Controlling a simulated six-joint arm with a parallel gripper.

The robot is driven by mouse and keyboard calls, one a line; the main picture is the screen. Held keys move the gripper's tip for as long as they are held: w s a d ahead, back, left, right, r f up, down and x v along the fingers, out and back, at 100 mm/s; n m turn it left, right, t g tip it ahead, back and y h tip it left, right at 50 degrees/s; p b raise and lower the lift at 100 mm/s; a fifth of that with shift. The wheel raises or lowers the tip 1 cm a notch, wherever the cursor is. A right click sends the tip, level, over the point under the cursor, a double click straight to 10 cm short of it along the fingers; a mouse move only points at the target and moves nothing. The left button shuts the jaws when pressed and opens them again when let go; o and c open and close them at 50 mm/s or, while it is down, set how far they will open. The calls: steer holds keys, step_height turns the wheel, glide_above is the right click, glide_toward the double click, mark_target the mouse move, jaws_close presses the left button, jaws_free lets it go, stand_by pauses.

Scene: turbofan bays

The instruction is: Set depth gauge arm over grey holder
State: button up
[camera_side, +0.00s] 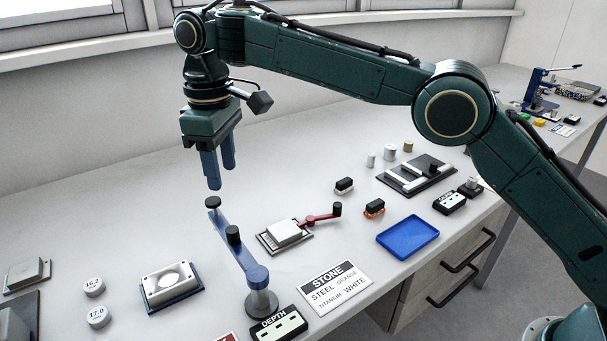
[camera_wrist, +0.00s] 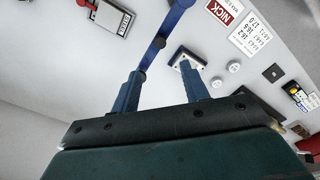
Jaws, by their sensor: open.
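The depth gauge arm (camera_side: 228,237) is a blue bar with black knobs, mounted on a grey round post (camera_side: 262,302) behind the DEPTH sign. Its free end, with a black knob (camera_side: 212,202), points towards the back. It also shows in the wrist view (camera_wrist: 174,21). A pale grey holder with a round recess (camera_side: 170,281) sits on a blue base, left of the arm; it partly shows in the wrist view (camera_wrist: 187,56). The arm's bar lies beside it, not over it. My gripper (camera_side: 222,178) is open and empty, fingers pointing down, just above the free-end knob.
A pale block (camera_side: 283,233) with a red arm (camera_side: 322,217) stands right of the blue arm. Two white discs (camera_side: 95,287) lie left of the holder. A STONE sign (camera_side: 334,288) and a blue tray (camera_side: 407,239) are at right. The table behind the blue arm is clear.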

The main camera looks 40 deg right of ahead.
mark_target(232, 229)
steer(key=shift+f, duration=0.15)
steer(key=shift+f, duration=6.75)
jaws_close()
